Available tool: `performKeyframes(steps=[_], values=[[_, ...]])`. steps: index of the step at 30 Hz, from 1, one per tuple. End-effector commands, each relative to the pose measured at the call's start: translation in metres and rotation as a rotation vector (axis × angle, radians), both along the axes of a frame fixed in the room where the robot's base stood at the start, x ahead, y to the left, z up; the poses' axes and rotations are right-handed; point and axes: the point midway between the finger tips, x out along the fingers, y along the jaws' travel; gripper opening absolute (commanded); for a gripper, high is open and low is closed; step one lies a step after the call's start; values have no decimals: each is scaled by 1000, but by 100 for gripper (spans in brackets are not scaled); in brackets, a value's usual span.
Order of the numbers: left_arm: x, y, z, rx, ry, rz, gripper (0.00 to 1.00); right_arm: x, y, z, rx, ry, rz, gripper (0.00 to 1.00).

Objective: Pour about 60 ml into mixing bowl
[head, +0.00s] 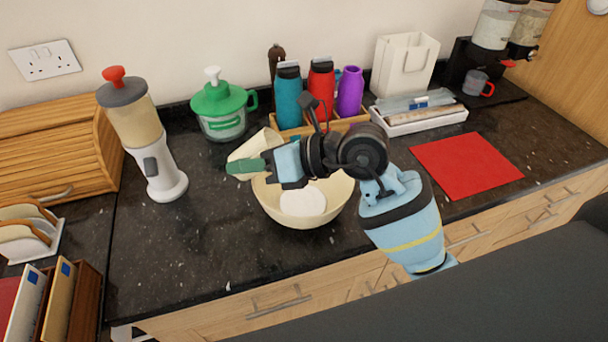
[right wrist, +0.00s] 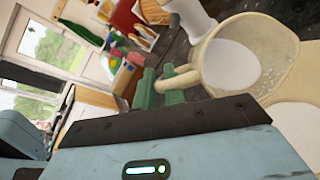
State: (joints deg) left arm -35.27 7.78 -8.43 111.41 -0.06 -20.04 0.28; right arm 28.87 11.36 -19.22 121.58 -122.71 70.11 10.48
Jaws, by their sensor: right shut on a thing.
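The cream mixing bowl (head: 335,208) stands on the dark granite counter with a white content (head: 303,201) in its bottom. My right gripper (head: 246,168), with green fingers, is above the bowl's left side and shut on the handle of a cream jug (head: 245,149). The right wrist view shows the jug (right wrist: 285,60) with white content inside, its handle (right wrist: 172,83) between the green fingers (right wrist: 158,92). The jug is tilted beside and over the bowl's back left rim. No stream can be made out. My arm hides part of the bowl and jug. My left gripper is out of view.
A white-based dispenser (head: 160,180) and a green-lidded container (head: 222,110) stand to the left. Several bottles (head: 320,82) are in a wooden tray behind the bowl. A red mat (head: 466,165) lies to the right. The counter in front left is clear.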

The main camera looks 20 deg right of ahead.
Motion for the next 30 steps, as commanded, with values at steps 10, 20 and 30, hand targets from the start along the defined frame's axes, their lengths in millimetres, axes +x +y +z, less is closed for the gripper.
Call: performKeyframes(steps=[10, 20, 30], values=[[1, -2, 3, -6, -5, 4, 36, 2, 7, 4, -192, 29, 0, 0], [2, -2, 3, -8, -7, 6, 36, 3, 16, -4, -322, 61, -3, 0], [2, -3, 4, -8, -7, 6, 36, 3, 17, -4, -325, 63, -3, 0]])
